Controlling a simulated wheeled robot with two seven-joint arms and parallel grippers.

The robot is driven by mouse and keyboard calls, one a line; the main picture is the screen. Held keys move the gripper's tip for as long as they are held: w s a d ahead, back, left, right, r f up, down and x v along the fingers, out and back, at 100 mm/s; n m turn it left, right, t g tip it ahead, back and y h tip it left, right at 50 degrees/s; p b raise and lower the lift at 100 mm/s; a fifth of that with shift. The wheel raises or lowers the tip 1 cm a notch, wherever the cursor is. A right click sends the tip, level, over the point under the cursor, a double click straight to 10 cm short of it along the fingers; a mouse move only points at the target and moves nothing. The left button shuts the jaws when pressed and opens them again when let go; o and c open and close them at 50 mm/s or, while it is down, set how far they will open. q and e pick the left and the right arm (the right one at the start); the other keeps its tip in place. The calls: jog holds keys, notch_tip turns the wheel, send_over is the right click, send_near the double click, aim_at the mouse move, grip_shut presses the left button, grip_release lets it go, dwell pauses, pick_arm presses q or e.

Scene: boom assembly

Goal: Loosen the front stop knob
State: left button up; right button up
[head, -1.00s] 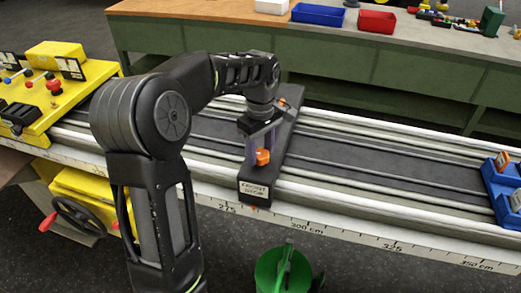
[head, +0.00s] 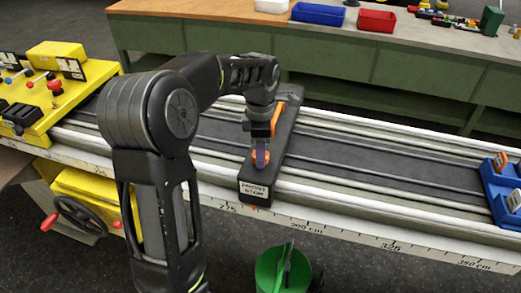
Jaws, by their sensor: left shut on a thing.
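The black stop bar (head: 268,166) lies across the rail bed, with a small label plate on its near end. The orange front stop knob (head: 256,154) stands on top near that end, partly hidden by the fingers. Another orange part (head: 277,117) shows farther back on the bar, partly behind my gripper. My right gripper is not in view.
The rail bed (head: 365,160) has a scale along its front edge. A yellow control unit (head: 92,93) stands left and a blue block (head: 503,180) right. A green bucket (head: 268,268) is on the floor in front. A bench (head: 300,45) with bins runs behind.

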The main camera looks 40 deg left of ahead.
pick_arm(q)
jog(key=shift+n, duration=0.3)
jog(key=o, duration=1.4)
jog(key=shift+c, duration=0.2)
jog(key=shift+r, duration=0.1)
notch_tip(320, 180, up, 8)
jog(key=shift+f+b, duration=0.2)
jog(key=shift+b, duration=0.15)
